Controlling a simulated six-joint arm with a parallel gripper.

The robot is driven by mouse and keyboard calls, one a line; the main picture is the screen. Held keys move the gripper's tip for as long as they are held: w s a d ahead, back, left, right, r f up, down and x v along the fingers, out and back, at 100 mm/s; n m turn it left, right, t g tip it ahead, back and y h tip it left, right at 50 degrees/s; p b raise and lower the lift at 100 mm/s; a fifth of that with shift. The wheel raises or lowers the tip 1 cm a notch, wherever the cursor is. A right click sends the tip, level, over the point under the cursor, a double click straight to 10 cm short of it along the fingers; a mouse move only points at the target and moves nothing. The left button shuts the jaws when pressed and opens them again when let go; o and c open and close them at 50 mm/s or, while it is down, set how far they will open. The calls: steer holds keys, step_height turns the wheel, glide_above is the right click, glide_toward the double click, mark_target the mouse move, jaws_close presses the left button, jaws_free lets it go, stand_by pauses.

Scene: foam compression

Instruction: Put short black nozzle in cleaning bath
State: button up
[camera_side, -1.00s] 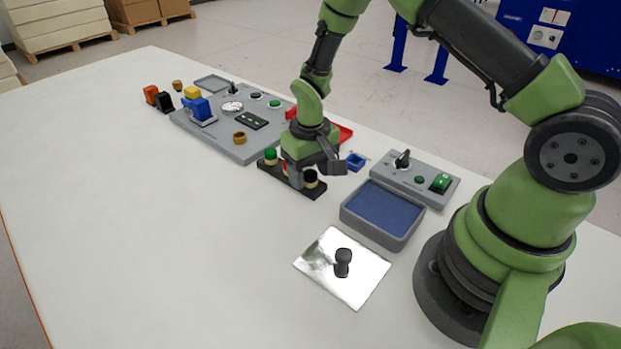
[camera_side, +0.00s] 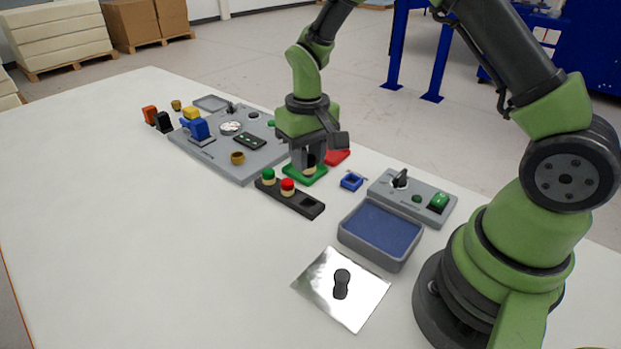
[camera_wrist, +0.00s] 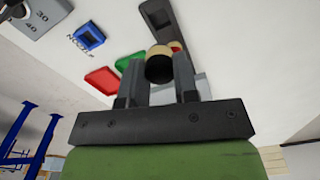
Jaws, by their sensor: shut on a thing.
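My gripper (camera_side: 309,165) is shut on a short black nozzle with a tan collar, in the air near the green tray (camera_side: 318,177). In the wrist view the nozzle (camera_wrist: 159,66) sits between the two fingers; in the side view they mostly hide it. The cleaning bath (camera_side: 345,240), a grey tub with a blue inside, stands to the right and nearer the camera, clear of the gripper. The black rack (camera_side: 272,191) holds a green-topped nozzle (camera_side: 268,174) and a red-topped nozzle (camera_side: 288,186); its right slot is empty.
A shiny plate (camera_side: 318,282) with a black knobbed piece (camera_side: 341,283) lies in front of the bath. A control box (camera_side: 410,200) stands behind it. A blue square holder (camera_side: 352,181) and red tray (camera_side: 337,157) are nearby. A grey panel (camera_side: 215,160) fills the back left. The front left table is clear.

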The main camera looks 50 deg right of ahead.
steer(key=s+d+r, duration=0.2)
steer(key=s, duration=1)
steer(key=shift+f, duration=4.85)
steer(key=shift+f, duration=0.1)
steer(key=o, duration=0.6)
steer(key=shift+o, duration=0.2)
